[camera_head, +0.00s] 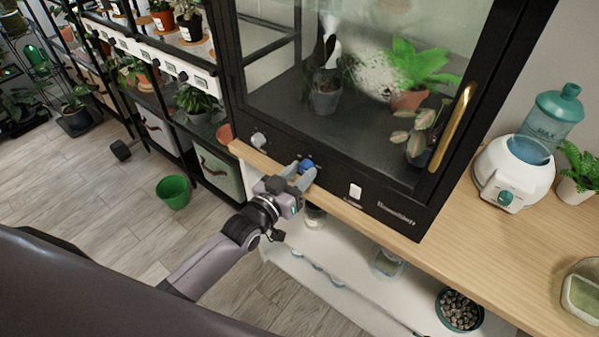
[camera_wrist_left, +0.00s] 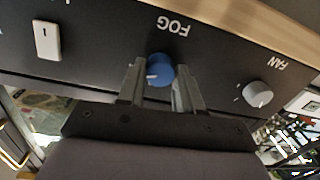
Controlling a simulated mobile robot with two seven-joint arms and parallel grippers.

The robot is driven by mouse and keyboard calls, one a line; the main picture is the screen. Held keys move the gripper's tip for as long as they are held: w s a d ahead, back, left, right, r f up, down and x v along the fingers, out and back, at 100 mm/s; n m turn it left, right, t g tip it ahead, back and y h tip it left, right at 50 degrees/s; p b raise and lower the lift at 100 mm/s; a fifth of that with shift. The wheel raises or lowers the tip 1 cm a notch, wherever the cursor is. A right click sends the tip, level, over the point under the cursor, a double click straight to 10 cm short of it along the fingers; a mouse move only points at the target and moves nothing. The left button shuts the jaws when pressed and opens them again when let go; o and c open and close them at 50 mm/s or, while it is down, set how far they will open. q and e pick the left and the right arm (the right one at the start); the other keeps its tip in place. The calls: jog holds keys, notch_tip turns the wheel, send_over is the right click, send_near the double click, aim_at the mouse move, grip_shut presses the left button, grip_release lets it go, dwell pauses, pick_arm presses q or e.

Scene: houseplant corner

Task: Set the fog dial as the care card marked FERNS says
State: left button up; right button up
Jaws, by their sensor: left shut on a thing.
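The blue fog dial (camera_head: 306,166) is on the black front panel below the glass cabinet. In the left wrist view the dial (camera_wrist_left: 160,68) sits by the upside-down word FOG, with a pale mark on its face toward the left. My left gripper (camera_head: 300,173) is at the panel, its fingers on both sides of the dial and shut on it; the fingers also show in the left wrist view (camera_wrist_left: 161,85). My right gripper is not in view. I cannot make out a care card marked FERNS.
A grey fan dial (camera_wrist_left: 258,94) and a white switch (camera_wrist_left: 47,40) flank the fog dial. The wooden counter (camera_head: 460,235) runs below the cabinet (camera_head: 390,195). A white humidifier (camera_head: 515,170) with a blue tank stands at right. A green bucket (camera_head: 173,191) is on the floor.

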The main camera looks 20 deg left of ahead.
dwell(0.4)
pick_arm(q)
jog(key=o, duration=1)
jog(key=shift+o, duration=0.2)
jog(key=v, duration=0.7)
jog(key=shift+s, duration=0.1)
jog(key=s+a+f+g+y, duration=0.1)
jog(key=s+f+g, duration=0.2)
jog(key=s, duration=0.6)
jog(key=s+a+f+g+y, duration=0.1)
jog(key=s+f+g+y, duration=0.1)
jog(key=s+f, duration=0.5)
jog(key=shift+s+a+f+g, duration=0.25)
jog(key=shift+s+g, duration=0.45)
jog(key=shift+s, duration=0.2)
